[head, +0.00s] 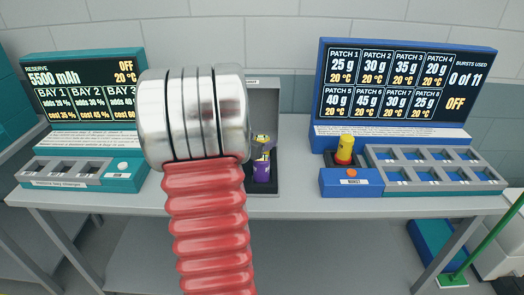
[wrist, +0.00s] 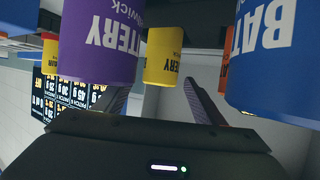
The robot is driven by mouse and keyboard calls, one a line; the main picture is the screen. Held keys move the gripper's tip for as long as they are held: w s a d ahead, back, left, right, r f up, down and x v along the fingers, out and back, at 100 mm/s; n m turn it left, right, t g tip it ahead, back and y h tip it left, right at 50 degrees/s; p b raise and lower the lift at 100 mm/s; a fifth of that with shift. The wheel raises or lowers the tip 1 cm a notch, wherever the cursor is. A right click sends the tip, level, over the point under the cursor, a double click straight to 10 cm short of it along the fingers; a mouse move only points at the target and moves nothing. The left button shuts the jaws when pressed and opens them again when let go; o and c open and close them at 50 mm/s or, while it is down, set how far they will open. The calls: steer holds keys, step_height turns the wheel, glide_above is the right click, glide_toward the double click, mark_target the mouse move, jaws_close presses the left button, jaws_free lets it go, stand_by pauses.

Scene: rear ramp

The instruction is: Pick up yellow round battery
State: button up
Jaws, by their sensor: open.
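The yellow round battery (wrist: 163,55) shows in the wrist view, upside down in the picture, beyond and between my two fingers. My gripper (wrist: 157,86) is open, with nothing between its fingers. A purple battery (wrist: 100,40) looms close at the left and partly covers the left finger. A large blue battery (wrist: 282,60) is close at the right. In the head view my arm hides my gripper. Small yellow and purple items (head: 262,172) stand in a grey upright case behind it; which are batteries is too small to tell.
The grey case (head: 291,105) stands on a long grey table (head: 290,207). A teal console (head: 123,182) is at the left. A blue console (head: 410,185) is at the right, with a yellow and red cylinder (head: 345,147) on it. Orange batteries are partly visible in the wrist view.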

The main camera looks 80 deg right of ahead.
steer(key=shift+c, duration=0.5)
jaws_close()
stand_by(0.3)
